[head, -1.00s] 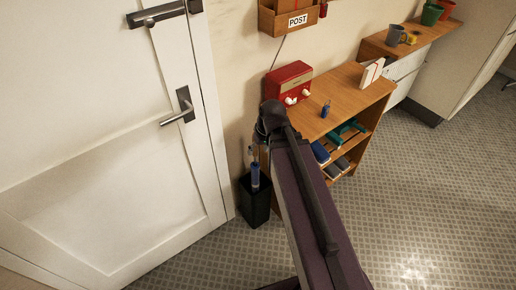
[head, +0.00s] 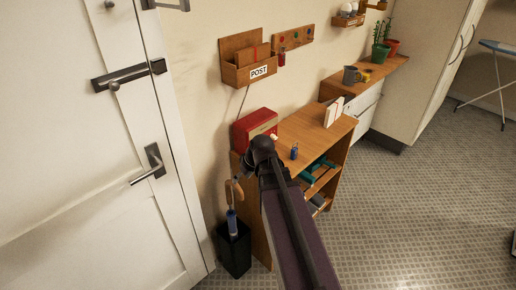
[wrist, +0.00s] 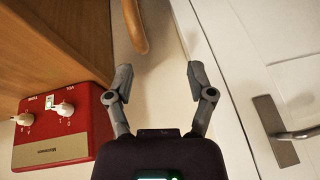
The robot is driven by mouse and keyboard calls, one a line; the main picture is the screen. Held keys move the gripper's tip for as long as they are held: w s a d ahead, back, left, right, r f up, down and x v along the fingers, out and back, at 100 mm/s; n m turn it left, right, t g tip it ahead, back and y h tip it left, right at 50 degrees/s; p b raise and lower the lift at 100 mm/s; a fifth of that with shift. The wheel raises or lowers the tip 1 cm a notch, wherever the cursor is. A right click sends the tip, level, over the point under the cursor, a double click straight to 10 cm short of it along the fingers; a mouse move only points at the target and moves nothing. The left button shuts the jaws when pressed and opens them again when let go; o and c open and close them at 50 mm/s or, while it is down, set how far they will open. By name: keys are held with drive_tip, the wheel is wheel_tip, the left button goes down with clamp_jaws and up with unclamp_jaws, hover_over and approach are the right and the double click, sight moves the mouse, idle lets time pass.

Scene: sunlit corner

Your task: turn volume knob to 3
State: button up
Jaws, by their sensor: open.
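The red radio (head: 254,127) stands on the wooden shelf top by the wall. In the head view my arm covers much of its front. In the wrist view the radio (wrist: 60,135) is at lower left, turned in the picture. Its white volume knob (wrist: 65,109) sits by the "VOL" label, and a second white knob (wrist: 23,119) is by "TUNE". The volume setting is too small to read. My gripper (wrist: 160,76) is open and empty, to the right of the radio and apart from it.
A wooden curved handle (wrist: 134,22) rises beyond my fingers. A black bin (head: 234,250) stands beside the shelf. The white door (wrist: 290,75) with its lever handle (wrist: 280,131) is on the right in the wrist view. A small blue object (head: 294,153) lies on the shelf top (head: 318,128).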

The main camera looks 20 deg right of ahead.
drive_tip(key=w+d+r+t+p, duration=0.1)
drive_tip(key=w+d+r+t, duration=0.1)
drive_tip(key=d, duration=0.7)
drive_tip(key=w+d+r+n+t+p, duration=0.1)
drive_tip(key=w+d+r, duration=0.3)
drive_tip(key=d, duration=0.5)
drive_tip(key=shift+w+d+r+t, duration=0.15)
drive_tip(key=shift+w+r+t, duration=0.05)
drive_tip(key=shift+w+t, duration=0.65)
drive_tip(key=shift+f, duration=0.15)
drive_tip(key=shift+b+x, duration=4.8)
drive_tip(key=shift+x, duration=2)
drive_tip(key=shift+w, duration=0.1)
drive_tip(key=shift+c, duration=0.2)
clamp_jaws()
